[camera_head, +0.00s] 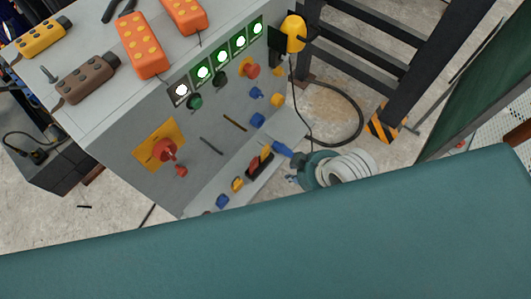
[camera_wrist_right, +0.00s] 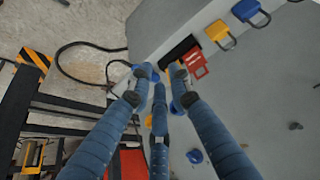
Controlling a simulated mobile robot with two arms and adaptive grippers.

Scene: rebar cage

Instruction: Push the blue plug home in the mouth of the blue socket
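My right gripper (camera_head: 288,160) is at the right end of the ledge on the grey cabinet, beside a bright blue piece (camera_head: 281,148). I cannot tell if that piece is the blue plug. Which is the task's socket is unclear. My left gripper is not in view.
The grey cabinet (camera_head: 115,120) bears orange and brown pendant boxes on top, and lit green buttons and a red rotary handle (camera_head: 165,150) on its face. A black cable (camera_head: 355,115) loops over the floor beside dark steps (camera_head: 400,70). A large teal surface covers the lower view.

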